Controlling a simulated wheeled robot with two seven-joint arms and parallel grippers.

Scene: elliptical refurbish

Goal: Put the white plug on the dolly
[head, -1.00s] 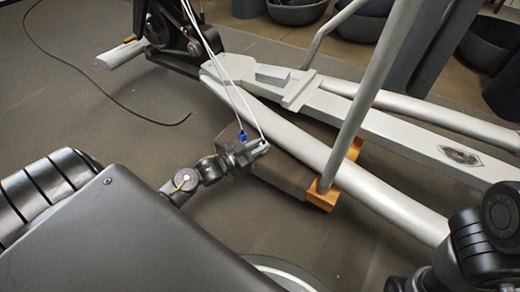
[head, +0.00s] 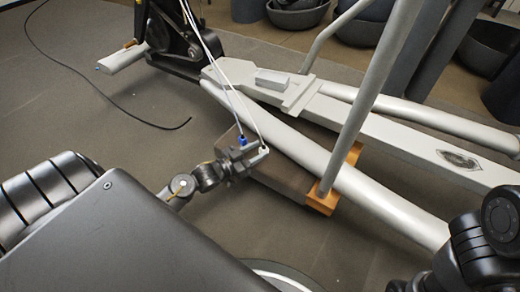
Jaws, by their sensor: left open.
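The white plug (head: 264,151) hangs at the end of a thin white cord, right at the fingertips of my left gripper (head: 253,154). My left gripper is open; whether its fingers touch the plug is too small to tell. A blue plug (head: 242,141) on a second cord hangs just behind the gripper. The dolly (head: 286,185), a low grey-brown block with orange ends, sits on the floor under the elliptical's frame. The plug and gripper appear above its left end. My right arm shows at the lower right, but its gripper is out of view.
A black cable (head: 110,95) lies on the floor at left. Dark bowls (head: 300,12) stand at the back.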

